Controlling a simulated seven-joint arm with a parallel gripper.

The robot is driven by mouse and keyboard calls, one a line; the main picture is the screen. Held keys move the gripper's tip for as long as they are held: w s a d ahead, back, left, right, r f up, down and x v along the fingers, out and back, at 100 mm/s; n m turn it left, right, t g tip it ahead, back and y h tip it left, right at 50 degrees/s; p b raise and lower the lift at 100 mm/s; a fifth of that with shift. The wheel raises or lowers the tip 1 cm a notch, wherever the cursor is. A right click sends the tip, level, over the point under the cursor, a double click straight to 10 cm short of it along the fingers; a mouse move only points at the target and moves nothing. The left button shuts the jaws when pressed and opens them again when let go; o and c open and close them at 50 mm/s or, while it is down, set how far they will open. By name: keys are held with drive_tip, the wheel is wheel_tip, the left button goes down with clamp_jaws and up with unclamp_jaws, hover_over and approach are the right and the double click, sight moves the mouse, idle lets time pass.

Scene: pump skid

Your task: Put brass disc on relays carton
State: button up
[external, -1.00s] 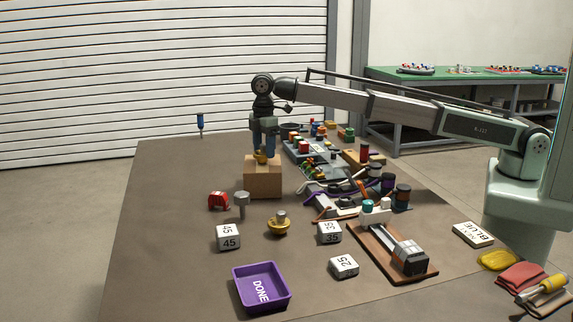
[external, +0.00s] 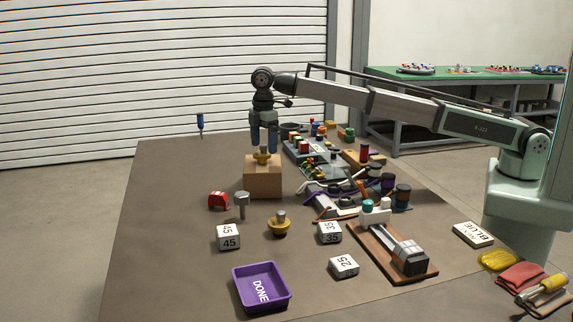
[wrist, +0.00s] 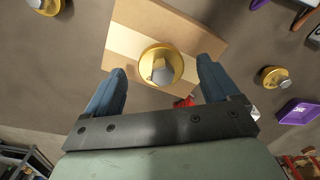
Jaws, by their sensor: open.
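A brass disc with a grey knob (external: 262,158) rests on top of the brown carton (external: 263,182); no label on the carton can be read. In the wrist view the disc (wrist: 176,58) sits over the carton's pale tape strip, near one edge of the carton top (wrist: 130,22). My gripper (external: 264,144) is just above the disc with blue fingers spread and empty. In the wrist view the fingers (wrist: 162,68) stand on either side of the disc, with gaps to it.
A similar brass piece (external: 279,226) stands on the table in front. A grey bolt-like part (external: 241,203) and a red object (external: 218,201) stand near the carton. Numbered white blocks (external: 228,238) and a purple DONE tray (external: 262,301) are nearer. Wires and parts crowd the right.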

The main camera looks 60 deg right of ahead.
sight(264, 145)
wheel_tip(264, 145, up, 10)
drive_tip(key=shift+r, duration=0.15)
idle(0.3)
